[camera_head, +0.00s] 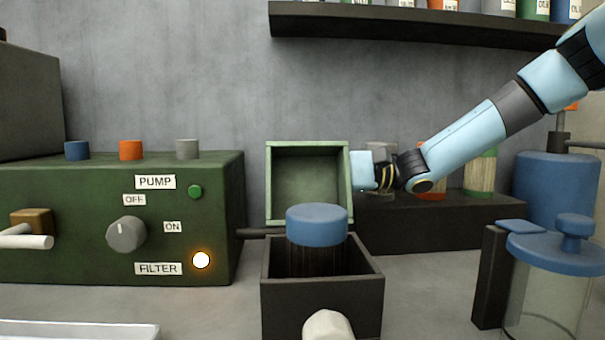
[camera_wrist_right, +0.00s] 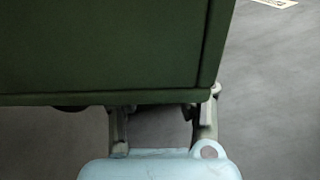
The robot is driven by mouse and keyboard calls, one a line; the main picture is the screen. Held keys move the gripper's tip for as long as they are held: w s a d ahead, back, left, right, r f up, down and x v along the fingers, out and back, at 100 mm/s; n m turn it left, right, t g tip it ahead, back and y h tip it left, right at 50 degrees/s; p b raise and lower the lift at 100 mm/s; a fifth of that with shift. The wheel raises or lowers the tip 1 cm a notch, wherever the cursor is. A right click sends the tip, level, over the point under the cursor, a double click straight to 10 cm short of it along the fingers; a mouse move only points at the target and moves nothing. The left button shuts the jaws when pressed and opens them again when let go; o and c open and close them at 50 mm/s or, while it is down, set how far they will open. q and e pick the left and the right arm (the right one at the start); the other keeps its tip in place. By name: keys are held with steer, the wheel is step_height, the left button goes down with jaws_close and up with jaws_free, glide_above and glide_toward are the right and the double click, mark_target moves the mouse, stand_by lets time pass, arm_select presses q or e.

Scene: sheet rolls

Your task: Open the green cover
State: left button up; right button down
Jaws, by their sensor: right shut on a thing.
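The green cover (camera_head: 306,183) stands upright, swung open at the back of a dark box (camera_head: 322,308) in the head view. Its hollow inner side faces me. A blue-capped dark roll (camera_head: 317,224) stands in the box's opening. My right gripper (camera_head: 362,170) is at the cover's right edge, its fingertips hidden there. In the right wrist view, the cover's dark green face (camera_wrist_right: 100,45) fills the upper left, and my right gripper (camera_wrist_right: 163,106) meets its lower edge, shut on it. My left gripper is in neither view.
A green pump panel (camera_head: 80,220) with a knob and a lit lamp (camera_head: 201,260) stands left. A clear jar with a blue lid (camera_head: 560,252) stands right. A shelf of containers (camera_head: 420,25) hangs above. A pale rounded knob (camera_head: 328,325) is at the box's front.

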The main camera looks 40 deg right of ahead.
mark_target(302, 148)
steer(key=shift+r, duration=0.25)
steer(key=r+n+p, duration=0.1)
steer(key=s+a+r+n+p, duration=0.1)
steer(key=r+p, duration=0.1)
steer(key=s+a+r+n+p, duration=0.1)
steer(key=p, duration=0.1)
steer(key=shift+r+n, duration=0.2)
steer(key=shift+n, duration=0.2)
steer(key=shift+s+a+n+p, duration=0.15)
steer(key=shift+n+p, duration=0.25)
steer(key=shift+f, duration=0.1)
